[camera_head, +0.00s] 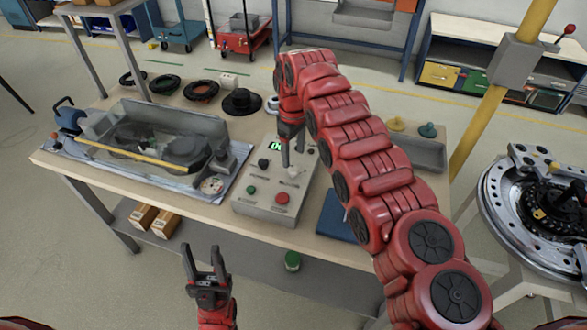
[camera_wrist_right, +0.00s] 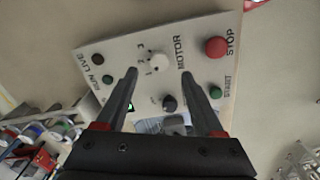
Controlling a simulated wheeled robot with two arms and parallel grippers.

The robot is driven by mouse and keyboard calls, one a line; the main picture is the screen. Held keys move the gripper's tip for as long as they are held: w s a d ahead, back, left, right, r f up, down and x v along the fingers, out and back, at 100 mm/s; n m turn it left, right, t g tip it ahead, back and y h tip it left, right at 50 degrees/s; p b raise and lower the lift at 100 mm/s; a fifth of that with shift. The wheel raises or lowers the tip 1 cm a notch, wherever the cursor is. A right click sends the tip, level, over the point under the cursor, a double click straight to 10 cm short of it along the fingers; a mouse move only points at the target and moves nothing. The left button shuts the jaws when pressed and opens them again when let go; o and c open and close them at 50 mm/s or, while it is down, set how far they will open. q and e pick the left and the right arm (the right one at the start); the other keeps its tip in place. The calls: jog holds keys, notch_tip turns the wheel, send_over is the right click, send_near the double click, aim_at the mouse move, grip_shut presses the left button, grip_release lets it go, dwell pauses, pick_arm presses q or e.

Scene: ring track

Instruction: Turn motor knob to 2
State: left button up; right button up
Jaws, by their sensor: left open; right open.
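The grey control box (camera_head: 262,212) stands on the table with a green display, a red STOP button and a green START button. Its white motor knob (camera_wrist_right: 157,63) sits beside the marks 1, 2 and 3 in the right wrist view; its exact setting is hard to tell. In the head view the knob (camera_head: 293,172) is partly behind my right gripper. My right gripper (camera_head: 291,158) is open and points down over the box, its fingertips (camera_wrist_right: 160,76) on either side of the knob in the picture; contact cannot be told. My left gripper (camera_head: 202,249) is open and empty before the table's front edge.
A clear-covered machine (camera_head: 155,138) stands left of the box. Black rings and a dark round part (camera_head: 242,101) lie behind. A blue flat item (camera_head: 337,218) and a grey tray (camera_head: 425,153) are to the right. A round metal track (camera_head: 500,205) stands at far right.

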aim_at(293, 169)
notch_tip(293, 169, down, 4)
jog(key=shift+a+f+p, duration=0.15)
jog(key=shift+f+p, duration=0.1)
jog(key=shift+p, duration=0.1)
jog(key=shift+f, duration=0.55)
grip_shut()
